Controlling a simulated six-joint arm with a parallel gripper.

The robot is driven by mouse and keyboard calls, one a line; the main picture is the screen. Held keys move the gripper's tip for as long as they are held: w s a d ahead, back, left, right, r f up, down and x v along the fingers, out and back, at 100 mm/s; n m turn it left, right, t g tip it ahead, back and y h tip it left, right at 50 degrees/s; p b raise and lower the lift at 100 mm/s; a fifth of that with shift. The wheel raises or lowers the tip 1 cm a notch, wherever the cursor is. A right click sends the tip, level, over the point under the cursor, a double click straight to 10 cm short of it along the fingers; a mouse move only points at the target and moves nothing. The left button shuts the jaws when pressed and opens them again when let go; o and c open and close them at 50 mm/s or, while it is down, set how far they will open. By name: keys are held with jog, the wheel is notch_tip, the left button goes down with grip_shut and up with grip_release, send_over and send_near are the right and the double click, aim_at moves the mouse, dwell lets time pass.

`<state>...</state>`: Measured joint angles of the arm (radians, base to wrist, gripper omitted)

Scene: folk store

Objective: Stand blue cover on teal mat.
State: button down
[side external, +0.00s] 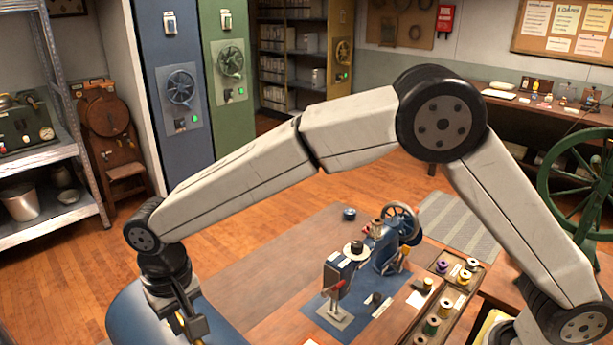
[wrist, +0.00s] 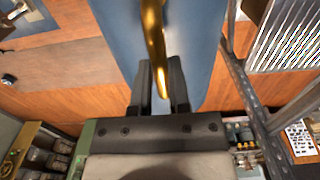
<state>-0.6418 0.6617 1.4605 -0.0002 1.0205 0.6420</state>
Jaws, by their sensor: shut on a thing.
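The blue cover (side external: 135,312) is a large, smooth, curved blue shape at the bottom left of the side view, cut off by the frame edge. It fills the upper middle of the wrist view (wrist: 115,22). A brass handle (wrist: 154,40) runs across it. My gripper (side external: 196,334) is above the cover in the side view, and in the wrist view its dark fingers (wrist: 160,68) are shut on the brass handle. The cover's lower edge is out of view, so I cannot tell what it rests on.
A wooden table carries a blue winding machine (side external: 386,250), a dark upright device (side external: 338,274) and a tray of thread spools (side external: 440,300). Metal shelves (side external: 50,150) stand at the left. Bare tabletop (side external: 270,270) lies between the cover and the machine.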

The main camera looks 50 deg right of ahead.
jog(key=shift+f, duration=0.6)
jog(key=c, duration=0.5)
grip_release()
jog(key=shift+f, duration=0.25)
jog(key=shift+r, duration=4.05)
